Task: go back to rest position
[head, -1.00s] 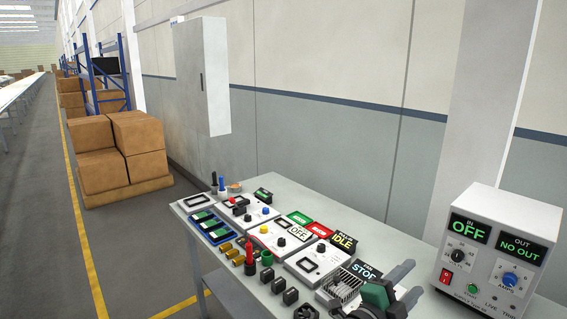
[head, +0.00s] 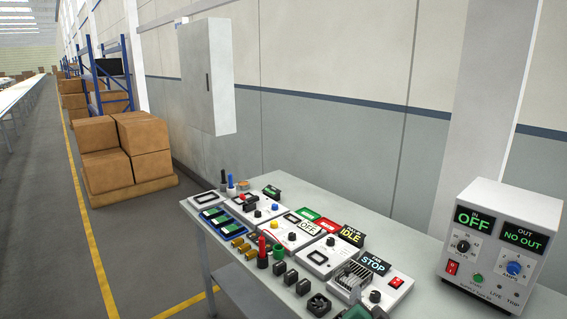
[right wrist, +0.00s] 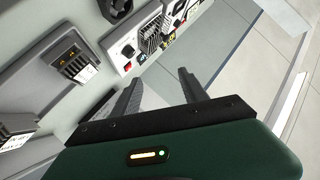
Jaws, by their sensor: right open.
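My right gripper (right wrist: 160,77) shows in the right wrist view with its two dark fingers apart and nothing between them. In the head view only a small green and dark piece of it (head: 357,313) shows at the bottom edge, in front of the table. My left gripper is in neither view.
A grey table (head: 400,250) carries several control modules, blue-green boards (head: 213,217), a red-tipped part (head: 262,247), a black fan (head: 318,304) and a white power supply (head: 500,245) reading OFF. Stacked boxes (head: 115,150) stand behind left. The floor at left is clear.

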